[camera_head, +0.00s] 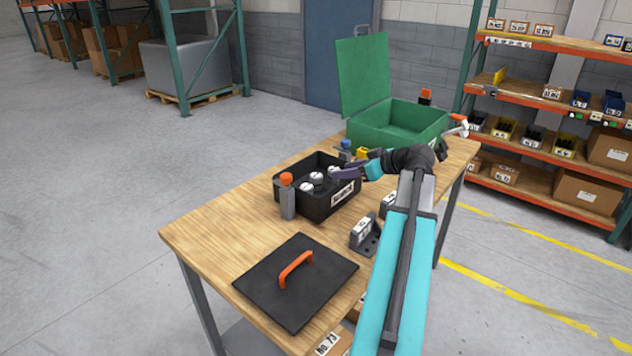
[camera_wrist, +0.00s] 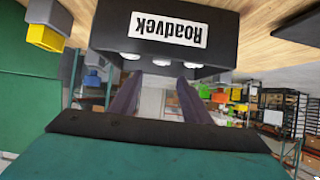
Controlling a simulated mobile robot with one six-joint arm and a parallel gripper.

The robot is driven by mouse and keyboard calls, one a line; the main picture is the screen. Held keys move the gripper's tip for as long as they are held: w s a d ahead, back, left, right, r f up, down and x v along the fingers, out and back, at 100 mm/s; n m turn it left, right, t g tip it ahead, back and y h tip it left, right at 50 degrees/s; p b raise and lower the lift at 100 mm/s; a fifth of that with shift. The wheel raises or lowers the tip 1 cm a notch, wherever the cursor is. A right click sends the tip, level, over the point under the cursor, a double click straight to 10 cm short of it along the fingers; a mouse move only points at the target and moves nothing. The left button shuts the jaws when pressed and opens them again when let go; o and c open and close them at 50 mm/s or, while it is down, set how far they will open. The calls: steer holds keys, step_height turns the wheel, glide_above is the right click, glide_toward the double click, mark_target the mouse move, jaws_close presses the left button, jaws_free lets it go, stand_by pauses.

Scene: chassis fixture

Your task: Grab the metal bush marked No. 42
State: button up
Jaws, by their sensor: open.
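The black bin (camera_head: 318,208) stands open on the wooden table with several pale-topped metal cylinders (camera_head: 316,178) in it. Any number on them is too small to read, so I cannot tell which is No. 42. My gripper (camera_head: 345,172) is at the bin's right end, its fingers close to the rim and the rightmost cylinder; contact cannot be told. In the wrist view the bin (camera_wrist: 225,45) appears upside down with a "Roadvek" label, and pale round tops (camera_wrist: 131,56) show along its edge. My gripper (camera_wrist: 160,90) is open there, with nothing seen between its fingers.
An orange-topped grey post (camera_head: 287,200) stands at the bin's front left corner. Blue and yellow items (camera_head: 363,153) and an open green box (camera_head: 400,125) are behind. A grey bracket (camera_head: 364,234) and a black lid with orange handle (camera_head: 320,270) lie nearer. The table's left end is clear.

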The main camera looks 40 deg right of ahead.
mark_target(318, 175)
steer(key=shift+w+f, duration=0.1)
steer(key=shift+w, duration=0.05)
steer(key=p+x, duration=0.1)
steer(key=x, duration=0.6)
steer(key=shift+w+a+f+p, duration=0.1)
steer(key=shift+w+f+p, duration=0.2)
steer(key=shift+w, duration=0.25)
steer(key=shift+p+x, duration=0.95)
steer(key=shift+x, duration=1.65)
steer(key=shift+s+a+f, duration=0.1)
steer(key=shift+a, duration=0.05)
steer(key=c, duration=1)
